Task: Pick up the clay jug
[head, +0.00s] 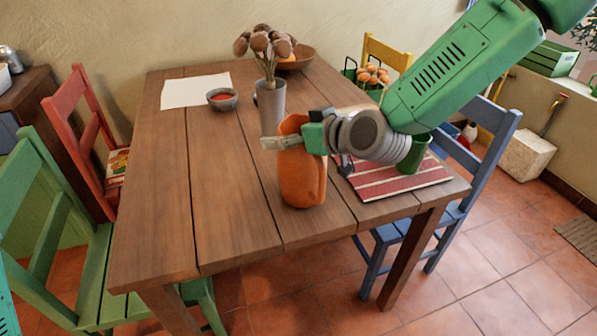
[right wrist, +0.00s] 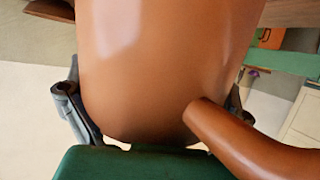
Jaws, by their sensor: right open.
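The clay jug (head: 302,185) is orange-brown and stands upright on the wooden table (head: 225,215), near its front edge. Its handle faces the front right. My right gripper (head: 305,146) is open at the upper part of the jug, with one finger across the front-left of the rim. In the right wrist view the jug (right wrist: 150,60) fills the middle between the two spread fingers (right wrist: 152,105), and its handle (right wrist: 240,138) crosses the right finger. I cannot tell whether the fingers touch the jug. My left gripper is not in view.
A grey vase (head: 271,108) with dried flowers stands behind the jug. A red striped mat (head: 400,185) and a green cup (head: 414,152) are to the right. A small bowl (head: 222,99) and white paper (head: 196,90) lie behind left. The table's left part is clear.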

